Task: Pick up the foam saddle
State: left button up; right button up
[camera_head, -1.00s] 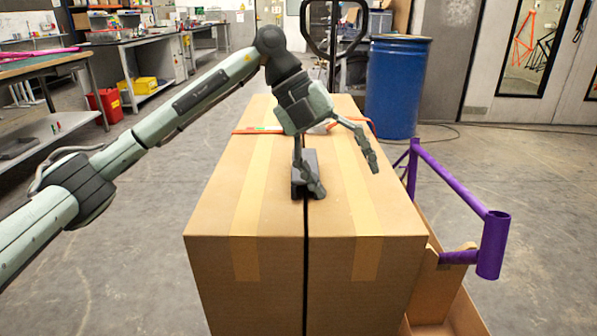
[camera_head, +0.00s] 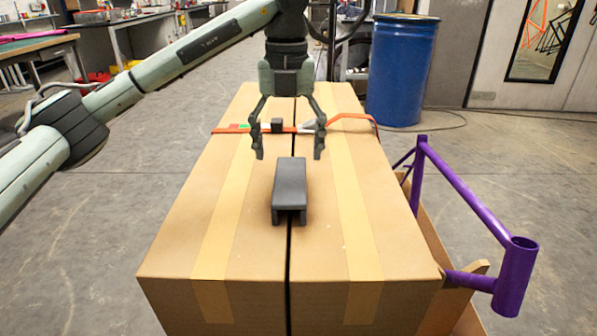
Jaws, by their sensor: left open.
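The foam saddle (camera_head: 289,184) is a dark grey channel-shaped block. It lies on top of the large taped cardboard box (camera_head: 190,245), over the dark seam along the middle. My left gripper (camera_head: 288,155) points downward with its two fingers spread wide. It is open and empty, just beyond and above the far end of the saddle, and no finger appears to touch it. My right gripper is not in view.
An orange strap (camera_head: 350,117) with a small black block (camera_head: 277,125) crosses the box behind the gripper. A purple bicycle frame (camera_head: 470,196) stands at the box's right side. A blue barrel (camera_head: 401,70) stands behind on the right. The near box top is clear.

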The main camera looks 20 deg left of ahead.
aim_at(290, 177)
pick_arm(q)
jog(key=shift+w+f, duration=0.1)
jog(key=shift+f, duration=0.25)
jog(key=shift+s+f, duration=0.2)
jog(key=shift+f, duration=0.35)
jog(key=shift+s+f, duration=0.15)
jog(key=shift+f, duration=0.35)
jog(key=f, duration=0.4)
jog(key=shift+d+f+p, duration=0.2)
jog(key=shift+f+p, duration=0.15)
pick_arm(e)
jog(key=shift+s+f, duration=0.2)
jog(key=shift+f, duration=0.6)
pick_arm(q)
jog(key=shift+c, duration=0.4)
jog(key=shift+w, duration=0.1)
jog(key=c, duration=0.8)
